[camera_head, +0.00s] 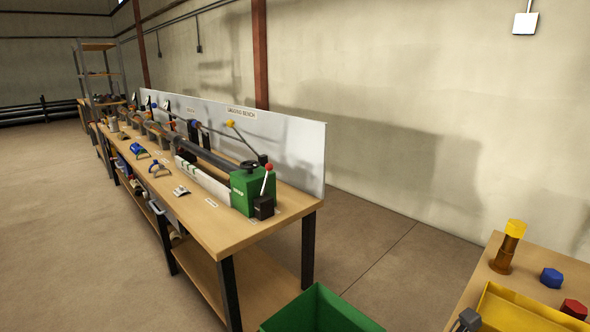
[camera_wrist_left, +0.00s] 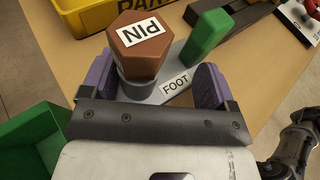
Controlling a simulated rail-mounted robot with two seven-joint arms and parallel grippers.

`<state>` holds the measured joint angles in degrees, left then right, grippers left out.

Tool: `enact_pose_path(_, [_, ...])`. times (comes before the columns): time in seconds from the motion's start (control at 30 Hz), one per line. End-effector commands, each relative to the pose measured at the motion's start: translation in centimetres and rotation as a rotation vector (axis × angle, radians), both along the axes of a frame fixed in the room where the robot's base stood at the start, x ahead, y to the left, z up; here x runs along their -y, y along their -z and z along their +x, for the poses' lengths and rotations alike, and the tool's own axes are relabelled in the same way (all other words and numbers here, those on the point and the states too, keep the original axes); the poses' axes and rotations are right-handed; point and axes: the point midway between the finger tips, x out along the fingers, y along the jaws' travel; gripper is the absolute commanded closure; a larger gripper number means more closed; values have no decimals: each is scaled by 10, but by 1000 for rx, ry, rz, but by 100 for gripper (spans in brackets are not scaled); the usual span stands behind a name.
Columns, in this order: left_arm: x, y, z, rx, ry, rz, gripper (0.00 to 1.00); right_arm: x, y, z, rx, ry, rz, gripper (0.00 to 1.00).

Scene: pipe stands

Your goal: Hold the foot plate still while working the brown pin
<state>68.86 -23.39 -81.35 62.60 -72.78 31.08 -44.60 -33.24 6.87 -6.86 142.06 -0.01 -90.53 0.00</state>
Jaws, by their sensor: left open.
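In the left wrist view, the brown pin (camera_wrist_left: 141,52) has a six-sided head with a white PIN label. It stands in a dark grey collar on the grey foot plate (camera_wrist_left: 158,97), which has a FOOT label. A green upright block (camera_wrist_left: 207,38) rises from the plate's far end. My left gripper (camera_wrist_left: 155,72) is open, its purple-padded fingers apart. One finger is left of the pin's collar and the other right of the FOOT label. Whether either finger touches the plate is unclear. The jaws of my right gripper do not show in either view.
A yellow tray (camera_wrist_left: 88,14) lies beyond the pin. A green bin (camera_head: 318,309) stands beside the table. In the head view, a yellow-capped brown post (camera_head: 505,248), a blue piece (camera_head: 551,277) and a red piece (camera_head: 574,308) stand near the tray. A long workbench (camera_head: 232,233) lies left.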

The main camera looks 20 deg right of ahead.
Motion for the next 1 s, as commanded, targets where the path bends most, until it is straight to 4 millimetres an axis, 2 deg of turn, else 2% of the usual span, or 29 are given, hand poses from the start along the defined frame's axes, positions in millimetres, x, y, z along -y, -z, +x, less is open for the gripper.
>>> enact_pose_path(0.3, [0,0,0,0,-1,0,21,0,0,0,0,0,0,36])
enact_pose_path(1.0, [0,0,0,0,-1,0,88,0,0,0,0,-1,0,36])
